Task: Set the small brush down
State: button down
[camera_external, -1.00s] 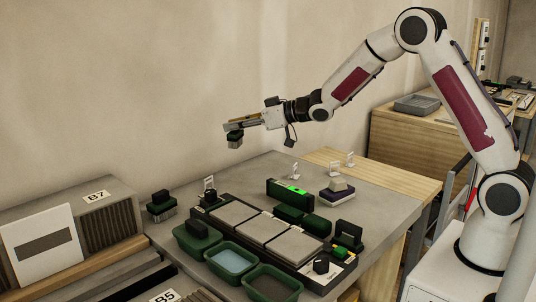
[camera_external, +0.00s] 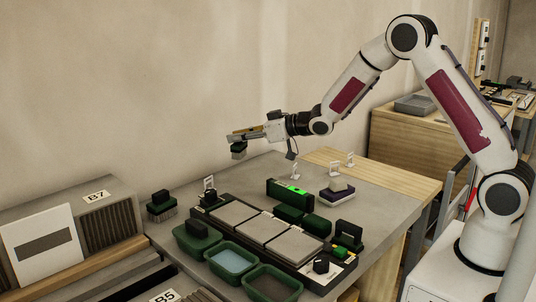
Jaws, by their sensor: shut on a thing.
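My gripper (camera_external: 237,136) is stretched out to the left over the back of the table, pointing left and held well above the surface. It is shut on the small brush (camera_external: 238,151), a small block with a dark green top and a paler underside. The brush hangs below the fingertips, in the air and touching nothing else. The grey table (camera_external: 385,205) lies below it.
A larger brush (camera_external: 161,207) stands at the table's left edge. A dark tray (camera_external: 320,279) holds several grey tiles. Green tubs (camera_external: 273,282) line the front. A green-lit level (camera_external: 290,191) and a sponge-like block (camera_external: 339,187) stand behind. Small white label stands are at the back.

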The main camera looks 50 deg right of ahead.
aim_at(244, 156)
jog(key=shift+f, duration=1.75)
jog(key=shift+f, duration=1.85)
jog(key=shift+f, duration=0.2)
jog(key=c, duration=1.8)
grip_release()
jog(key=shift+r, duration=0.2)
jog(key=shift+v, duration=3.8)
